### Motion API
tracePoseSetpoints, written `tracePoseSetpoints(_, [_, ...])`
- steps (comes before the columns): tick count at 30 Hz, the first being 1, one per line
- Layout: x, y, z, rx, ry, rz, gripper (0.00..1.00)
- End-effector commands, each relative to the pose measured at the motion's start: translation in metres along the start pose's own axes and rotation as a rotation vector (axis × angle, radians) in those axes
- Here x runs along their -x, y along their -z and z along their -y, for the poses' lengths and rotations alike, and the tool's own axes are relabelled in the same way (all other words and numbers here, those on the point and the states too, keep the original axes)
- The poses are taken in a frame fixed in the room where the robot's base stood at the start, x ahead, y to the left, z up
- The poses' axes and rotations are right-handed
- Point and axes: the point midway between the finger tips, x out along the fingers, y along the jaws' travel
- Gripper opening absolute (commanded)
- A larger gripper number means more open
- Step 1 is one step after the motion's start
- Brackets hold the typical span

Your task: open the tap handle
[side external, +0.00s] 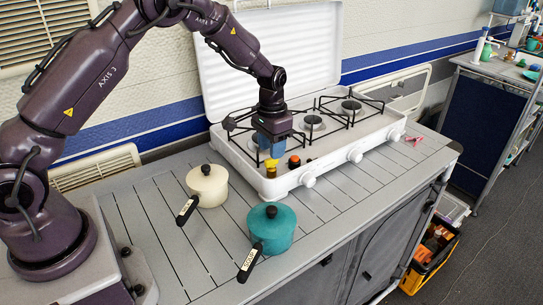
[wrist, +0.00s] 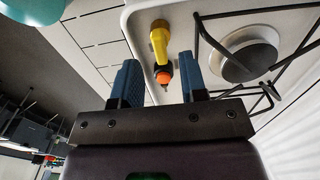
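The yellow tap handle (side external: 271,165) stands at the near left end of the white gas stove. In the wrist view the yellow handle (wrist: 159,38) runs down toward a black piece with an orange cap (wrist: 163,76). The orange cap (side external: 294,161) also shows in the side view. My gripper (side external: 272,150) hangs low over this end of the stove, pointing down. In the wrist view my gripper (wrist: 160,78) is open, with its two blue fingers apart. The orange cap appears in the gap between them, and neither finger visibly touches the handle. The handle's base is partly unclear.
The stove (side external: 345,145) has burners with black wire grates and white front knobs. Its white lid (side external: 275,55) stands open behind. A cream pot (side external: 207,186) and a teal pot (side external: 275,228) sit on the slatted counter (side external: 340,215) left of and before the stove.

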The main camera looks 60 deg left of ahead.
Motion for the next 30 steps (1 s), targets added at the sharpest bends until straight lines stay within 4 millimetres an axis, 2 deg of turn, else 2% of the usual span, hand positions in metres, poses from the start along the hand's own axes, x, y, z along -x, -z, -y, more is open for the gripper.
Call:
tracePoseSetpoints(3, [-0.018, 0.0, 0.0, 0.0, 0.0, 0.002, 0.39])
tracePoseSetpoints(6, [-0.027, 0.0, 0.0, 0.0, 0.0, 0.001, 0.39])
tracePoseSetpoints(17, [-0.032, 0.0, 0.0, 0.0, 0.0, -0.002, 0.39])
tracePoseSetpoints(23, [-0.032, 0.0, 0.0, 0.0, 0.0, -0.002, 0.0])
tracePoseSetpoints(30, [-0.032, 0.0, 0.0, 0.007, 0.0, -0.001, 0.0])
